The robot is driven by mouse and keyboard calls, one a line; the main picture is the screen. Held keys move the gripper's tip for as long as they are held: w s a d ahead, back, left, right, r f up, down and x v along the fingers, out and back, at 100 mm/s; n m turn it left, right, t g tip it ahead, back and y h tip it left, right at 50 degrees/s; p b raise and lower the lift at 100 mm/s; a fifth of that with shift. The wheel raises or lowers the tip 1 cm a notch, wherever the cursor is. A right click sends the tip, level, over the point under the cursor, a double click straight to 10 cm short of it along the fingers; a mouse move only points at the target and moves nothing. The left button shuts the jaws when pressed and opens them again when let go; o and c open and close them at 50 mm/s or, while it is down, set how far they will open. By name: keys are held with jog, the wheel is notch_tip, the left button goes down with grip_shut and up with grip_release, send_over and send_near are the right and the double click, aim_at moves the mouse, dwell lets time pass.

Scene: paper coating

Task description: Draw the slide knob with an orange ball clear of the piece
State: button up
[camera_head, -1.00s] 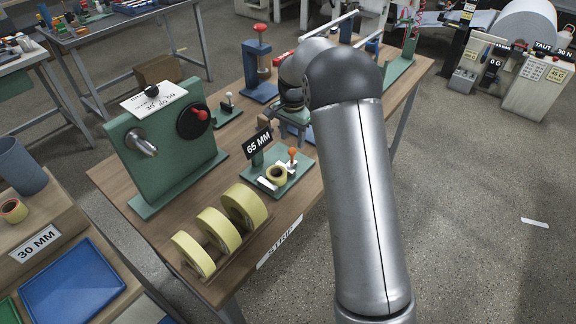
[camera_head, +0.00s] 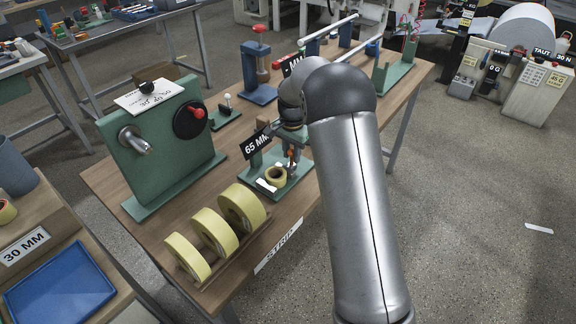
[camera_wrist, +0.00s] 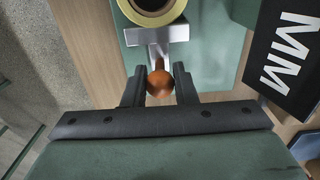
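The orange ball knob (camera_wrist: 160,83) sits at the near end of a grey T-shaped slide (camera_wrist: 157,35) in the wrist view. The slide's crossbar is beside a yellow roll, the piece (camera_wrist: 150,16), and seems to meet its edge. In the head view the piece (camera_head: 275,176) lies on a small green fixture (camera_head: 268,193), and the knob is mostly hidden by my gripper (camera_head: 291,156). My gripper's two fingers (camera_wrist: 160,70) stand on either side of the ball. They look apart, with little gap at the ball; contact is not clear.
A "65 MM" sign (camera_head: 256,143) stands close behind the fixture. Several yellow rolls (camera_head: 216,231) stand in a rack in front. A green crank stand (camera_head: 160,150) is to the left, and a blue press (camera_head: 258,75) is behind.

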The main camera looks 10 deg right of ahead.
jog(key=shift+w+d, duration=0.1)
jog(key=shift+w+d+p, duration=0.5)
jog(key=shift+w+d, duration=0.45)
jog(key=shift+d, duration=0.15)
jog(key=o, duration=1)
jog(key=shift+r, duration=0.1)
notch_tip(320, 180, up, 22)
jog(key=p, duration=0.1)
jog(key=shift+f, duration=0.2)
